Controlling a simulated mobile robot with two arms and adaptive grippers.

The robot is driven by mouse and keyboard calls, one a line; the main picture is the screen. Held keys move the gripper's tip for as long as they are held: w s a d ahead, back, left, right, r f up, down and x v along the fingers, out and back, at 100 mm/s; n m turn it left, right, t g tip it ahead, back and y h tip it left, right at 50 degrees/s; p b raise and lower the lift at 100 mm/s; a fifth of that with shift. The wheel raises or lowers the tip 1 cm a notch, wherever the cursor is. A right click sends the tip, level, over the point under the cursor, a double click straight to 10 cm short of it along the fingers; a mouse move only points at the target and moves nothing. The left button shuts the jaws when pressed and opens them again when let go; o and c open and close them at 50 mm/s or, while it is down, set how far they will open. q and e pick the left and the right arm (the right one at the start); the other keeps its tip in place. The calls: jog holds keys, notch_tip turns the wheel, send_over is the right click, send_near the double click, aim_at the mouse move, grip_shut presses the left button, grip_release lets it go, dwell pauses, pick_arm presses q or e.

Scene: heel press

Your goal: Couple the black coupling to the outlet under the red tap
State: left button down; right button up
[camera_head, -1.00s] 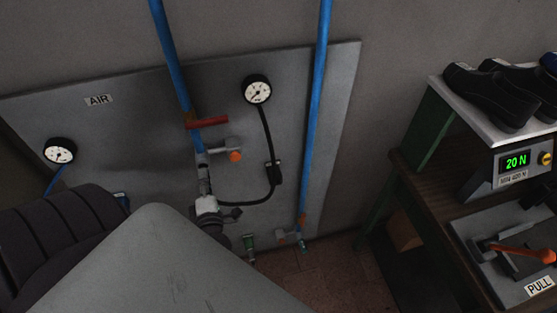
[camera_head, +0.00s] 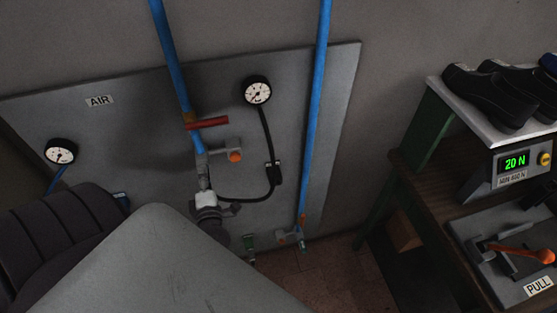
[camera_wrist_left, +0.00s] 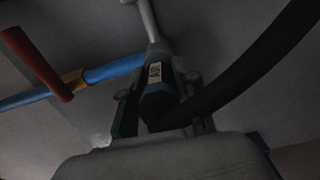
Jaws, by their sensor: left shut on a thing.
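The red tap (camera_head: 207,123) sits across the left blue pipe in the head view, and its red handle also shows in the wrist view (camera_wrist_left: 35,65). The grey outlet (camera_head: 204,178) hangs below it. My left gripper (camera_head: 207,196) is just under the outlet, partly hidden by my own arm. In the wrist view, my left gripper (camera_wrist_left: 160,88) is shut on the black coupling (camera_wrist_left: 158,104), which has a small pale label and a black hose. The coupling's top is close to the grey fitting. I cannot tell whether they are joined. My right gripper is not in view.
A gauge (camera_head: 257,91) hangs on the grey wall panel (camera_head: 340,110), its black hose (camera_head: 268,135) curving down toward my gripper. An orange knob (camera_head: 235,156) sticks out beside the outlet. A second blue pipe (camera_head: 316,95) runs right. A bench with shoes (camera_head: 490,97) stands further right.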

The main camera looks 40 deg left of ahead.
pick_arm(q)
jog(key=shift+a+r, duration=0.1)
jog(key=c, duration=1.2)
grip_release()
jog(key=o, duration=0.4)
jog(key=shift+w+a, duration=0.1)
jog(key=shift+w, duration=0.05)
